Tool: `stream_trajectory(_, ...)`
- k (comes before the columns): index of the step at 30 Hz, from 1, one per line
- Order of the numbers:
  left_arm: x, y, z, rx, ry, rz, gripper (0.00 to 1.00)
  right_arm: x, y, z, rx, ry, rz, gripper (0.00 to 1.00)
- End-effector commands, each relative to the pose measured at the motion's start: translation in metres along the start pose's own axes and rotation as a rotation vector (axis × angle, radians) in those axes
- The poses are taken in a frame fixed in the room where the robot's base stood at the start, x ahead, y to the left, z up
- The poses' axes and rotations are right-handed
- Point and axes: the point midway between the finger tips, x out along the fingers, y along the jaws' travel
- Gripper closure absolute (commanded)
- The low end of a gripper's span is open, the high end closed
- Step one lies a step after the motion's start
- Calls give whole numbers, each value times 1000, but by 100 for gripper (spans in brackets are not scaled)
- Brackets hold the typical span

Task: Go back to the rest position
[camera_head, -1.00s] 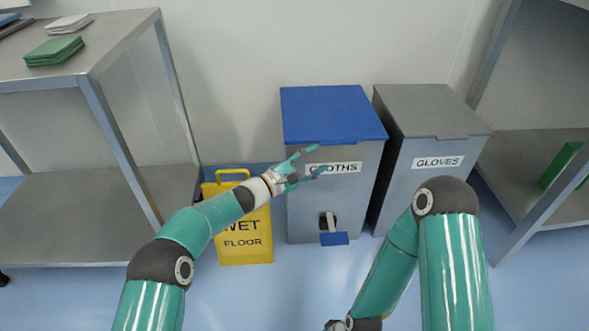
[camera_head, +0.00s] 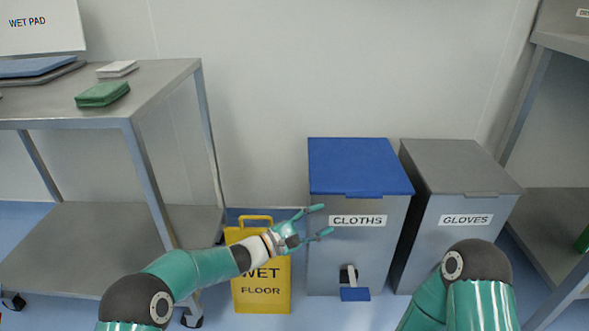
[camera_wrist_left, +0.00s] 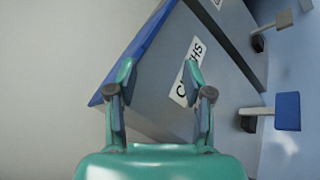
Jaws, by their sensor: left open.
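My left gripper (camera_head: 318,221) is open and empty in the head view. It is in front of the left part of the grey bin with the blue lid (camera_head: 360,168), labelled CLOTHS, and beside the yellow wet floor sign (camera_head: 262,296). In the left wrist view the two fingers (camera_wrist_left: 160,85) are spread apart with nothing between them, and the CLOTHS bin (camera_wrist_left: 150,95) lies beyond them. I cannot tell the exact gap between gripper and bin. My right arm shows at the lower right of the head view; its gripper is out of the frame.
A grey GLOVES bin (camera_head: 455,168) stands right of the CLOTHS bin. A steel table (camera_head: 165,85) at left carries a green cloth stack (camera_head: 102,94) and a white one (camera_head: 117,69). A shelf unit (camera_head: 550,215) is at far right. A foot pedal (camera_head: 355,294) sticks out low.

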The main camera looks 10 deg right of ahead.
Motion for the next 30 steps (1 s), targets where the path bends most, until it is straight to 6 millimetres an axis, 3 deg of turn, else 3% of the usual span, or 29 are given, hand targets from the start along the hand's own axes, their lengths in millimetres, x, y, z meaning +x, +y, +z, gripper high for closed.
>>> stream_trajectory(5, -13, 16, -8, -2, 24, 21, 49, -7, -3, 0, 0, 0, 0, 100)
stream_trajectory(8, -37, 39, -20, -11, 65, 48, 49, -19, -7, 0, 0, 0, 0, 100)
stream_trajectory(9, -55, 36, -25, -35, 90, 30, 49, -26, -9, 0, 0, 0, 0, 100)
stream_trajectory(11, -79, 10, -30, -57, 120, -54, 49, -32, -12, 0, 0, 0, 0, 100)
stream_trajectory(17, -162, -107, -30, -99, 241, -447, 49, -47, -17, 0, 0, 0, 0, 100)
stream_trajectory(21, -234, -186, -11, -87, 295, -743, 49, -56, -20, 0, 0, 0, 0, 100)
stream_trajectory(24, -290, -233, 10, -35, 311, -955, 49, -62, -22, 0, 0, 0, 0, 100)
stream_trajectory(27, -347, -272, 35, 69, 300, -1156, 49, -67, -24, 0, 0, 0, 0, 100)
stream_trajectory(30, -385, -293, 53, 206, 273, -1288, 49, -69, -25, 0, 0, 0, 0, 100)
